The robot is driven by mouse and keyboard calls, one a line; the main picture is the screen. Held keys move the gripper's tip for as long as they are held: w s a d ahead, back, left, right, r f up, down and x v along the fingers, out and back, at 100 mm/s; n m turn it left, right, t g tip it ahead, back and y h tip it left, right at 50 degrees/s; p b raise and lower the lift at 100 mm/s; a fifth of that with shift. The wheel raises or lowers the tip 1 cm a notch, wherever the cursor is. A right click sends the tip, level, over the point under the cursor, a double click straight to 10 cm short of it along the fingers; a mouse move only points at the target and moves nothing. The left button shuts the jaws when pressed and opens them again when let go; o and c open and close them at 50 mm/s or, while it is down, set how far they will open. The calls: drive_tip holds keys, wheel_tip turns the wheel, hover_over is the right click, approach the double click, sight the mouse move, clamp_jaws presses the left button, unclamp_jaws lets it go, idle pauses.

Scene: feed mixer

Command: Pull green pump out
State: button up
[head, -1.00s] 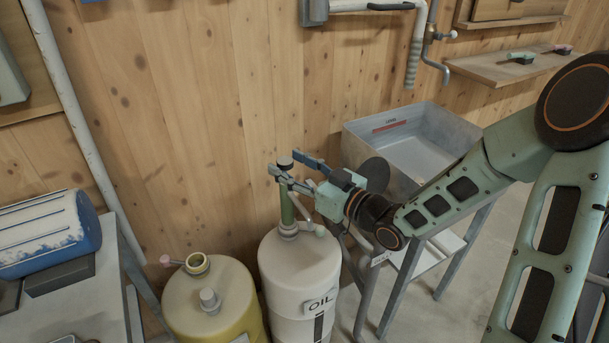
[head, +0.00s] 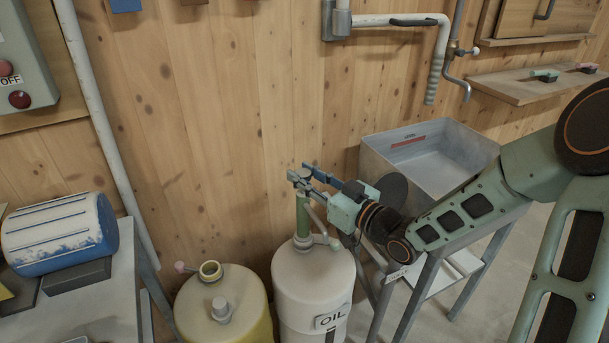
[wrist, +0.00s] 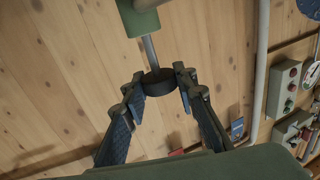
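The green pump (head: 302,215) stands upright on top of the white oil drum (head: 313,275), with a pale side spout near its base. In the wrist view its green sleeve (wrist: 140,20), a metal rod and a round black knob (wrist: 158,82) show. My gripper (head: 305,178) is at the pump's top, reaching in from the right. In the wrist view its two fingertips (wrist: 160,78) are on either side of the knob and appear shut on it. The fingers partly cover the knob in the head view.
A yellow drum (head: 222,305) stands left of the oil drum. A grey metal bin (head: 430,150) on a stand is behind my arm at the right. A bench with a blue-and-white cylinder (head: 58,235) is at the left. The wooden wall (head: 240,120) is close behind.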

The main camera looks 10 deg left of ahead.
clamp_jaws()
drive_tip(key=shift+r, duration=0.2)
drive_tip(key=shift+r+p, duration=0.85)
drive_tip(key=shift+r, duration=0.15)
drive_tip(key=shift+r+p, duration=1.95)
drive_tip(key=shift+r, duration=0.4)
